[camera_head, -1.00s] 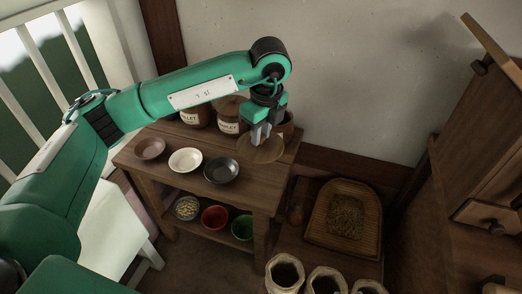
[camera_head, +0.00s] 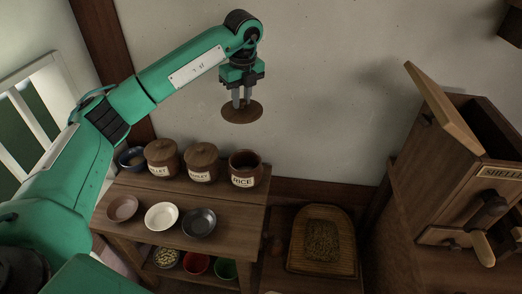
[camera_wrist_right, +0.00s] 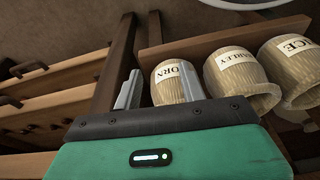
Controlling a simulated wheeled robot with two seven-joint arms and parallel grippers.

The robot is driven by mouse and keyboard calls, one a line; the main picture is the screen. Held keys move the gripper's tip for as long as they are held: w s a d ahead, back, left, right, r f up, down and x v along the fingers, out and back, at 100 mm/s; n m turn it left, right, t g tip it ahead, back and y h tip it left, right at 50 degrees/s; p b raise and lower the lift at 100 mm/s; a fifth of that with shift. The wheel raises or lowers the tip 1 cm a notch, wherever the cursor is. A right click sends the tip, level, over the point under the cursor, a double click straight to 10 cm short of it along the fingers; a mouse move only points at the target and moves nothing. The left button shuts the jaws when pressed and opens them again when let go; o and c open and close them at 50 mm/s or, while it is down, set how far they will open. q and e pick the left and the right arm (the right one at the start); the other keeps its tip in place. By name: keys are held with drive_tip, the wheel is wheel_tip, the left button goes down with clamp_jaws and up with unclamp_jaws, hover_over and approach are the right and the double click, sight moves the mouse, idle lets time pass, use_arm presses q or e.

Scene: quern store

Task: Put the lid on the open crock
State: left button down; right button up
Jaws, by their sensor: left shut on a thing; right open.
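The round brown wooden lid (camera_head: 242,112) is held by my left gripper (camera_head: 242,98), whose fingers are shut on it from above. The lid hangs roughly level in front of the pale wall, higher in the picture than the crocks. The open crock (camera_head: 244,170), brown and labelled RICE, stands uncovered at the right end of the back row on the wooden stand, below the lid in the picture.
Two lidded crocks, one at the left (camera_head: 162,158) and one in the middle (camera_head: 202,163), stand beside the open one. A brown bowl (camera_head: 122,208), a white bowl (camera_head: 161,217) and a dark bowl (camera_head: 199,223) sit in front. A wooden sheller (camera_head: 470,180) stands at right.

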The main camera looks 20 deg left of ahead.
use_arm(q)
drive_tip(key=shift+w+a+f, duration=0.15)
drive_tip(key=shift+w+f, duration=0.05)
drive_tip(key=shift+w, duration=0.05)
wheel_tip(320, 180, down, 19)
drive_tip(key=shift+f, duration=0.15)
use_arm(e)
drive_tip(key=shift+s+d+f, duration=0.2)
drive_tip(key=shift+s+f, duration=0.05)
drive_tip(key=shift+f, duration=0.2)
use_arm(q)
drive_tip(key=shift+f, duration=0.1)
use_arm(e)
drive_tip(key=shift+f, duration=0.1)
use_arm(q)
drive_tip(key=shift+f, duration=0.1)
drive_tip(key=c, duration=1.2)
unclamp_jaws()
drive_tip(key=shift+c, duration=0.2)
use_arm(e)
drive_tip(key=shift+w+r, duration=0.2)
drive_tip(key=shift+r, duration=0.25)
drive_tip(key=shift+s, duration=0.1)
